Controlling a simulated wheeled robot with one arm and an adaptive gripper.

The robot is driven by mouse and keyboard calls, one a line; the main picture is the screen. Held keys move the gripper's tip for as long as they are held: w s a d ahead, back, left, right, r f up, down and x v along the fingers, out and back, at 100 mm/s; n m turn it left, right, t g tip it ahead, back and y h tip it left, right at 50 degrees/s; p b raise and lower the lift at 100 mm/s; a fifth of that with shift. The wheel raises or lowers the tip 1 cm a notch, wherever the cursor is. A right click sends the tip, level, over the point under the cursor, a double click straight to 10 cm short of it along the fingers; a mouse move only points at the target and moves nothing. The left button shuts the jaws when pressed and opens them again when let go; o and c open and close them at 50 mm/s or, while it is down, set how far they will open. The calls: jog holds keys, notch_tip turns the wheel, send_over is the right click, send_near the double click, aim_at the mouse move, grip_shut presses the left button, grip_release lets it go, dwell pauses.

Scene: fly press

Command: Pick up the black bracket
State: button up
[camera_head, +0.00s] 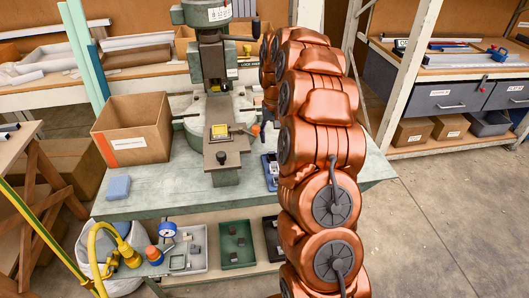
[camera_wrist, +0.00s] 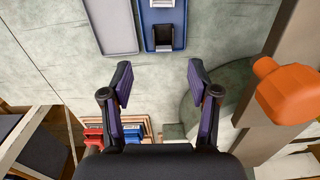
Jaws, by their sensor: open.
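A small black bracket (camera_wrist: 164,38) lies in a blue tray (camera_wrist: 179,18) at the top middle of the wrist view. A pale grey piece (camera_wrist: 162,3) is in the same tray, cut off by the frame's top edge. My gripper (camera_wrist: 159,80) is open and empty, its two purple-padded fingers spread apart below the tray in the picture. The bracket is ahead of the fingertips, in line with the gap between them. In the head view the blue tray (camera_head: 270,172) shows on the green bench, partly behind my arm.
A grey tray (camera_wrist: 112,25) lies left of the blue tray. An orange knob (camera_wrist: 285,90) is close on the right, beside a metal bar.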

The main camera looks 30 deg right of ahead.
aim_at(272, 154)
jog(key=shift+f, duration=0.35)
jog(key=shift+w+a+f+p, duration=0.15)
jog(key=shift+f+p, duration=0.15)
jog(key=shift+f, duration=0.3)
jog(key=shift+s+a+f+p, duration=0.15)
jog(key=shift+f+p, duration=0.1)
jog(key=shift+f, duration=0.3)
jog(key=shift+f+p, duration=0.8)
jog(key=shift+f, duration=1.5)
grip_shut()
